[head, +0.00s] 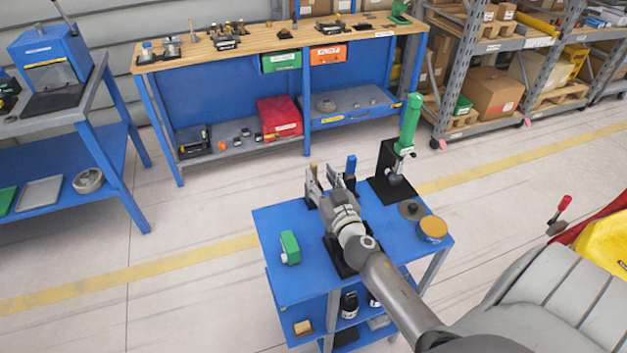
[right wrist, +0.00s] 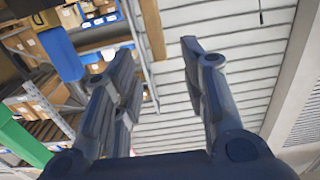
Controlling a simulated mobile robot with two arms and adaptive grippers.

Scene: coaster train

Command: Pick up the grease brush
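A light wooden handle (head: 314,169), which looks like the grease brush, stands upright at the back edge of the blue cart. Its lower part is hidden behind my right gripper in the head view. My right gripper (head: 323,182) is over the cart's back part, close to this handle, with its fingers apart. In the right wrist view the wooden handle (right wrist: 152,28) shows between and beyond the two open fingers (right wrist: 157,52). Nothing is seen held. I cannot tell how far the handle is from the fingertips. My left gripper is not in view.
A blue handle (head: 351,164) stands just right of the gripper. A green-handled tool (head: 410,125) rises from a black stand (head: 388,181). A green block (head: 290,247), a dark disc (head: 411,210) and an orange-lidded tin (head: 433,229) sit on the cart (head: 300,285).

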